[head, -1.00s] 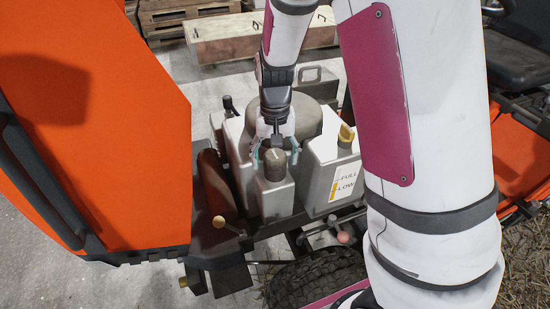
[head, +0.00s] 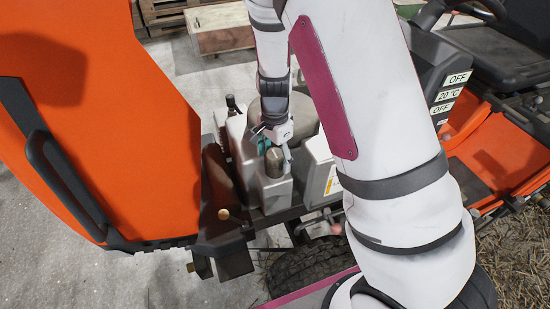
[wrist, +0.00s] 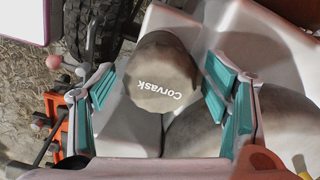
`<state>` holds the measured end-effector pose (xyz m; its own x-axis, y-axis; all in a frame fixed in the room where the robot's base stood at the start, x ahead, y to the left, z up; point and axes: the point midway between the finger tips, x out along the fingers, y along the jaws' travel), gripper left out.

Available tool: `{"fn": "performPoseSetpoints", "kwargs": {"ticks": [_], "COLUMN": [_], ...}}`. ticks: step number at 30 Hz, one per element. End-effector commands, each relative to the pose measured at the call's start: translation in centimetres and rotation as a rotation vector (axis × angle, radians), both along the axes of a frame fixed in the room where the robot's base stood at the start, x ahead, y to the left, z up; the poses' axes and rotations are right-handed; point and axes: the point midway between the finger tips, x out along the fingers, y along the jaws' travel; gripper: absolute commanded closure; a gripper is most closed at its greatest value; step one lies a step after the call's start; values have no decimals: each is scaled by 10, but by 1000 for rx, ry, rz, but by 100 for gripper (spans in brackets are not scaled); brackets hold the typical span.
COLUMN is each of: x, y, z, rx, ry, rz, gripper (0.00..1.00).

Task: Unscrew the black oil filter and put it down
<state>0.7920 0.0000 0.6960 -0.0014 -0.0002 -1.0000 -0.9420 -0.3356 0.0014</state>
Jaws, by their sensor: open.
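The oil filter (head: 274,162) is a dark grey-brown cylinder standing on a light grey block of the engine. In the wrist view the filter (wrist: 160,75) shows its rounded end with the word "Corvask". My gripper (head: 275,152) is above and around it in the head view, partly covering its top. In the wrist view my gripper (wrist: 165,92) is open, with one teal-padded finger on each side of the filter. A gap shows between each finger and the filter. Whether the filter is still threaded on cannot be seen.
An orange hood panel (head: 90,120) stands open at left. A white container (head: 322,170) is close right of the filter. A tyre (head: 305,270) is below. Concrete floor (head: 195,85) lies behind.

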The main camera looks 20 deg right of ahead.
Motion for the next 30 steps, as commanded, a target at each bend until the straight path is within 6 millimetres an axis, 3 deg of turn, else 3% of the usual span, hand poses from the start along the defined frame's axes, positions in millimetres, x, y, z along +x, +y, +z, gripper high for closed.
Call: {"fn": "performPoseSetpoints", "kwargs": {"ticks": [12,21,23,30], "x": [-1,0,0,0], "y": [0,0,0,0], "z": [4,1,1,1], "rx": [-2,-1,-1,-1], "ry": [0,-1,-1,-1], "rz": [-631,-695,-694,-693], "gripper": [30,30,39,93]}}
